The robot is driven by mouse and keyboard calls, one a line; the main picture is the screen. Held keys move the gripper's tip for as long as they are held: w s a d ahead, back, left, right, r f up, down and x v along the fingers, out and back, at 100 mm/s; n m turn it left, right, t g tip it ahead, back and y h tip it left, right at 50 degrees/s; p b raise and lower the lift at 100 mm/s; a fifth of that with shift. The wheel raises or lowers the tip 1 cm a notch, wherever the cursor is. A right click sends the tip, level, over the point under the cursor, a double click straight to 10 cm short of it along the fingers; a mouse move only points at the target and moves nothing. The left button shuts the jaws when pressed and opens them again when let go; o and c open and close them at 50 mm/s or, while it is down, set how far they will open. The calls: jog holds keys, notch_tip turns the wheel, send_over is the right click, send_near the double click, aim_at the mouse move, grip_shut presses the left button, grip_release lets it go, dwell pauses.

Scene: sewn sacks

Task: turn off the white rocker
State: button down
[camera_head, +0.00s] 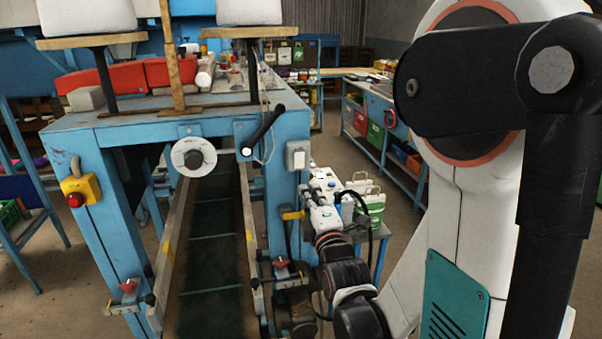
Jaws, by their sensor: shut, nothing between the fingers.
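A small white switch box (298,155), which looks like the white rocker, is fixed to the right post of the blue machine frame. Which way its rocker is tipped is too small to tell. My arm reaches in from the lower right, and my gripper (308,196) is at its far end, below the switch box and close to the right side of the post. The gripper looks shut and empty, apart from the switch. Its fingertips are small and hard to tell from the things behind.
A conveyor belt (208,260) runs between the blue posts. A black lever (264,130) and white round wheel (194,157) are left of the switch. A yellow box with a red button (78,192) is on the left post. White-green jugs (372,203) stand behind my arm.

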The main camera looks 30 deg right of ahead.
aim_at(295, 156)
jog(key=x, duration=1.3)
jog(key=shift+w, duration=0.1)
jog(key=shift+w+d, duration=0.1)
jog(key=shift+w, duration=0.1)
jog(key=shift+r, duration=0.1)
jog(key=shift+w+r, duration=0.1)
jog(key=shift+w, duration=0.25)
jog(key=shift+s, duration=0.1)
